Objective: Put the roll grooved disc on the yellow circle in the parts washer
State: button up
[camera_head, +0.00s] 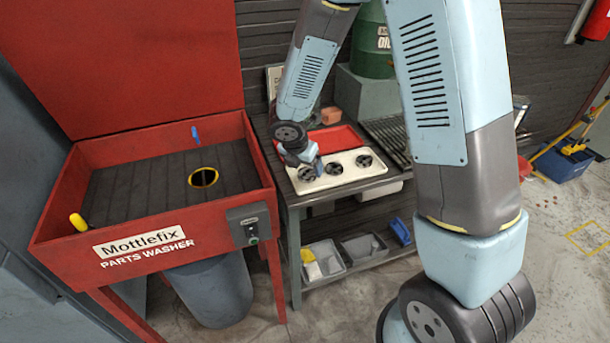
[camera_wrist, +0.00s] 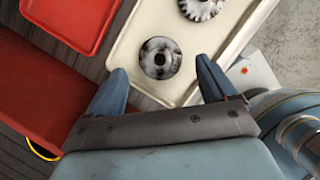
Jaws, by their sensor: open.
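A grey disc (camera_wrist: 160,58) with a dark centre hole and a smooth outer edge lies on the cream tray (camera_wrist: 118,58). In the wrist view it is between and just beyond the fingertips of my open, empty gripper (camera_wrist: 165,76). A toothed disc (camera_wrist: 202,8) lies farther along the tray, partly cut off. In the head view my gripper (camera_head: 310,160) is over the left end of the tray (camera_head: 349,168), at the leftmost disc (camera_head: 306,174). The yellow circle (camera_head: 203,187) is on the slatted deck of the red parts washer (camera_head: 70,225), left of the bench, with nothing on it.
Two more discs, the middle one (camera_head: 334,169) and the right one (camera_head: 364,161), lie on the tray. A red tray (camera_head: 345,137) is behind it. The washer's raised rim and control box (camera_head: 248,224) stand between bench and deck. The deck is mostly clear.

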aim_at(306, 170)
jog(key=shift+x, duration=1.6)
jog(key=shift+d, duration=0.1)
jog(key=shift+c, duration=0.3)
jog(key=shift+r, duration=0.1)
jog(key=c, duration=1.5)
